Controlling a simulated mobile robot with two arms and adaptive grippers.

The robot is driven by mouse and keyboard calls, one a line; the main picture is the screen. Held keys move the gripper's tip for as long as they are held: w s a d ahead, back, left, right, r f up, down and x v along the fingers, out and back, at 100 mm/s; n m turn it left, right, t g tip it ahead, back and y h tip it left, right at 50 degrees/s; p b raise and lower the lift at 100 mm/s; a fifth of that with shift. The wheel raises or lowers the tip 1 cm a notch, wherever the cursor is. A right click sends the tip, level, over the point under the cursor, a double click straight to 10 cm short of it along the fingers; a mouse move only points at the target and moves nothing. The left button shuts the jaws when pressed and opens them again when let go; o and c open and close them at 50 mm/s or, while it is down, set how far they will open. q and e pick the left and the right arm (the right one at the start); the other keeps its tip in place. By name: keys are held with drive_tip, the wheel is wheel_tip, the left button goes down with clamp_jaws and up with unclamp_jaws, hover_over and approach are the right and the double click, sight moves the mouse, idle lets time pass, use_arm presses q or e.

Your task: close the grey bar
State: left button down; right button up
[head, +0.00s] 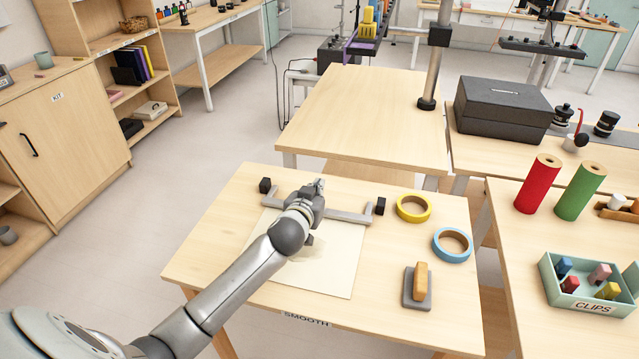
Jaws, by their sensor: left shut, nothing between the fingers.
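The grey bar (348,216) lies across the far part of a cream sheet (325,262) on the small wooden table. A black block stands near each end of it, one at the left (265,185) and one at the right (380,205). My left gripper (317,188) is at the middle of the bar, shut and empty, and covers part of it. I cannot tell whether it touches the bar. My right gripper is not in view.
A yellow tape roll (413,208), a blue tape roll (453,245) and a wood-handled block (418,287) sit right of the sheet. The table's left side is clear.

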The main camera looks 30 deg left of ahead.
use_arm(q)
drive_tip(key=shift+s+d+f, duration=0.15)
drive_tip(key=shift+s+f, duration=0.4)
drive_tip(key=shift+f, duration=0.15)
drive_tip(key=shift+s+d+f, duration=0.1)
drive_tip(key=shift+s+f, duration=0.4)
drive_tip(key=shift+f, duration=0.2)
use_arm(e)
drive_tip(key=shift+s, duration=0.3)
use_arm(q)
drive_tip(key=shift+r, duration=0.1)
drive_tip(key=shift+w+r+p, duration=0.1)
drive_tip(key=shift+r+p, duration=0.35)
drive_tip(key=s, duration=0.2)
drive_tip(key=s+d, duration=0.1)
drive_tip(key=s, duration=0.2)
drive_tip(key=s+d, duration=0.1)
drive_tip(key=s, duration=0.2)
drive_tip(key=shift+f+p, duration=0.2)
drive_tip(key=shift+p, duration=0.1)
drive_tip(key=shift+s+d, duration=0.15)
drive_tip(key=shift+s, duration=0.55)
drive_tip(key=shift+f, duration=0.1)
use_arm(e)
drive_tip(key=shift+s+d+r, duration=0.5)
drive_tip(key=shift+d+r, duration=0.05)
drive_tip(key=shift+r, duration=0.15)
